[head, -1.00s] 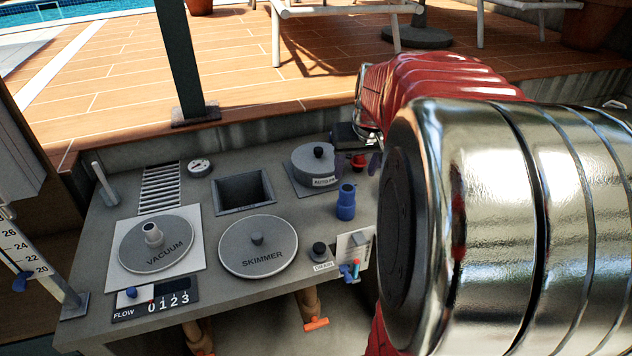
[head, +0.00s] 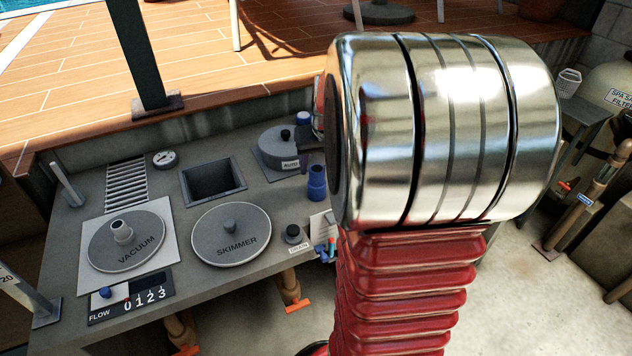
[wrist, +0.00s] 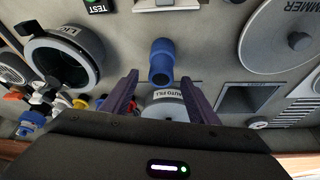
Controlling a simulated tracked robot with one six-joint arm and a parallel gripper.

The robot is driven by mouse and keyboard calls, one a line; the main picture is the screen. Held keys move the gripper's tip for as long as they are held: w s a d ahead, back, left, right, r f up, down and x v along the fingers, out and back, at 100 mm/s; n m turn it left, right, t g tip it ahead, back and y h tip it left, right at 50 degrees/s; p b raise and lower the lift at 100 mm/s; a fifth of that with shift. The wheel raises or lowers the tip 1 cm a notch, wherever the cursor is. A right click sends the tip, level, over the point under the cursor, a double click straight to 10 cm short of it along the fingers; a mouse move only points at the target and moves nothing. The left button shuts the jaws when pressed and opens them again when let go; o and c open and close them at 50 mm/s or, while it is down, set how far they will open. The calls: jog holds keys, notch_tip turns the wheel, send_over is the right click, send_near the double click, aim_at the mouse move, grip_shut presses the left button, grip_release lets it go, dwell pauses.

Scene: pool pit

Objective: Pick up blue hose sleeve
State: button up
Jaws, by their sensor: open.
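The blue hose sleeve (head: 316,182) stands upright on the grey counter, right of the auto-fill lid. In the wrist view the sleeve (wrist: 162,62) shows between the two purple fingers of my gripper (wrist: 160,84), in line with the gap and apart from both. My gripper is open and empty. How far the fingertips are above the sleeve is hard to tell.
The auto-fill lid (head: 283,150) is beside the sleeve. The skimmer lid (head: 231,240), vacuum plate (head: 128,245), square opening (head: 213,182) and black drain knob (head: 292,234) are on the counter. In the wrist view, a round dark-glass fitting (wrist: 62,55) and several small coloured parts lie left.

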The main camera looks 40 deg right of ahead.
aim_at(317, 169)
jog(key=shift+x, duration=2.35)
jog(key=shift+a, duration=0.15)
jog(key=c, duration=1.1)
jog(key=shift+r, duration=0.2)
notch_tip(317, 169, up, 10)
jog(key=shift+f, duration=0.1)
